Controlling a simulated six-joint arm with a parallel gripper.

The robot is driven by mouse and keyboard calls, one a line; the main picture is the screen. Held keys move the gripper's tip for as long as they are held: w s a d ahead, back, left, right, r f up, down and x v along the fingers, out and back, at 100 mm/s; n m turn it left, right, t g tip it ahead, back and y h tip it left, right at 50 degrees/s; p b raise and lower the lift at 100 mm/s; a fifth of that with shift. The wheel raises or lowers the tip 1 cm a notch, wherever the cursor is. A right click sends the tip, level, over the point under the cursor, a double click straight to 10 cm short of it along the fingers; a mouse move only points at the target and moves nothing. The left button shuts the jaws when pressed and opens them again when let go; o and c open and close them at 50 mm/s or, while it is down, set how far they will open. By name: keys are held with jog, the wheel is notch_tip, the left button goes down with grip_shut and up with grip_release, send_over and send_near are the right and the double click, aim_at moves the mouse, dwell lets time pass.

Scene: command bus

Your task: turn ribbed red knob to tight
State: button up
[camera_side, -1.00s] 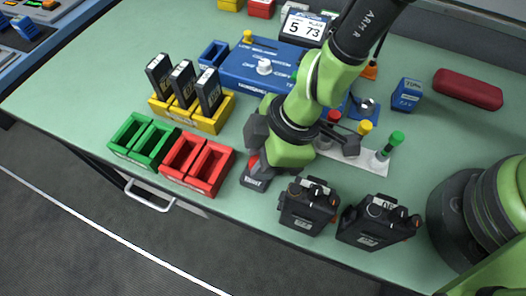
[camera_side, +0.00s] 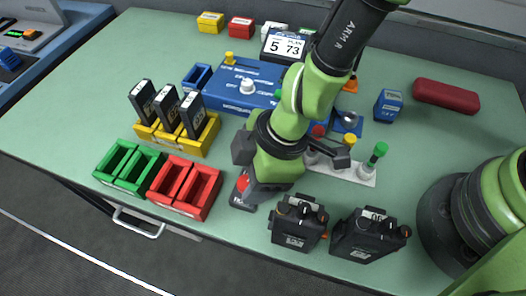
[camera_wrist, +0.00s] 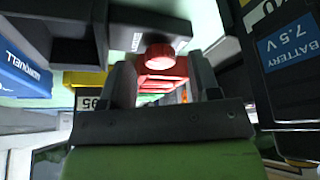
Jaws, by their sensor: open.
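The ribbed red knob (camera_wrist: 160,55) sits on a small dark grey unit (camera_wrist: 145,17) in the wrist view. In the side view the knob (camera_side: 242,182) shows on the same unit (camera_side: 242,200), partly covered by my gripper. My gripper (camera_wrist: 165,78) is open, with one finger on each side of the knob in the wrist picture. I cannot tell whether either finger touches it. In the side view the gripper (camera_side: 262,190) hangs right beside the knob, its fingertips mostly hidden. Any tight mark on the unit is not readable.
Red bins (camera_side: 186,187) stand left of the unit, green bins (camera_side: 128,166) farther left. Two black battery packs (camera_side: 297,222) (camera_side: 368,236) stand close on the right. Behind are a blue panel (camera_side: 240,90) and a white strip with colored-topped pegs (camera_side: 345,172). The front table edge is near.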

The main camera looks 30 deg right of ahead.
jog(key=w+v, duration=0.1)
jog(key=v, duration=0.8)
jog(key=shift+s, duration=0.5)
jog(key=shift+d, duration=0.1)
jog(key=w+a+n+g+h, duration=0.15)
jog(key=w+n+g, duration=0.35)
jog(key=n, duration=0.8)
jog(key=shift+n, duration=0.3)
jog(key=x, duration=1)
jog(key=shift+a+f, duration=0.1)
